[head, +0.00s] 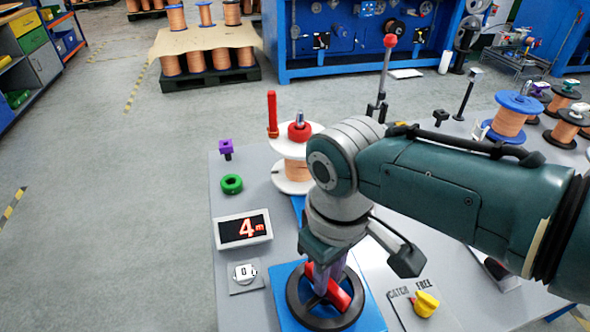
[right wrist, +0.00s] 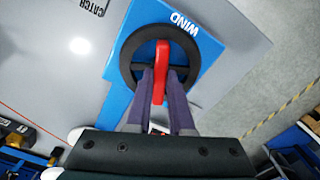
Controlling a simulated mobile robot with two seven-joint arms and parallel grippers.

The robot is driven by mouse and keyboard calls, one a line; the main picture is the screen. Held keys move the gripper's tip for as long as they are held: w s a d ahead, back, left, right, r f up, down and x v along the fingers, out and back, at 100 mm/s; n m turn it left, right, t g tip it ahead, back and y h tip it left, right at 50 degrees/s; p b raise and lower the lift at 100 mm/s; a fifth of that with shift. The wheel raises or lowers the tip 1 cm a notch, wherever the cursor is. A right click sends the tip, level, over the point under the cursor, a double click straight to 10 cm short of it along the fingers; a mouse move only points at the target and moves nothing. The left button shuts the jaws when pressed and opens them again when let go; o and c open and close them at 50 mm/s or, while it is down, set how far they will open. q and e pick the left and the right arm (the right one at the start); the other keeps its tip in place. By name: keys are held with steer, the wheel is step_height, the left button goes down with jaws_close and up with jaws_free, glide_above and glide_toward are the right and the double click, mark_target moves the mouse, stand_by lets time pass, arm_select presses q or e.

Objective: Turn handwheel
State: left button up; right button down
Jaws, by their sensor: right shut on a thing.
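The black handwheel (head: 292,297) lies on a blue plate (head: 375,318) at the front of the grey table, below the head view's centre. A red bar (head: 341,299) runs across it. In the right wrist view the wheel (right wrist: 127,66) shows its red bar (right wrist: 162,60) pointing toward me, beside the word WIND. My right gripper (head: 325,286) reaches down from above, its purple fingers shut on the red bar, one on each side; they show in the wrist view (right wrist: 160,85). My left gripper is not in view.
A copper spool (head: 296,170), a green ring (head: 231,184) and a red-knobbed lever (head: 384,75) stand behind.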

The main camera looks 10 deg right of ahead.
steer(key=shift+m, duration=0.8)
steer(key=c, duration=0.8)
jaws_free()
steer(key=shift+p, duration=0.3)
step_height(320, 180, up, 10)
steer(key=p, duration=0.5)
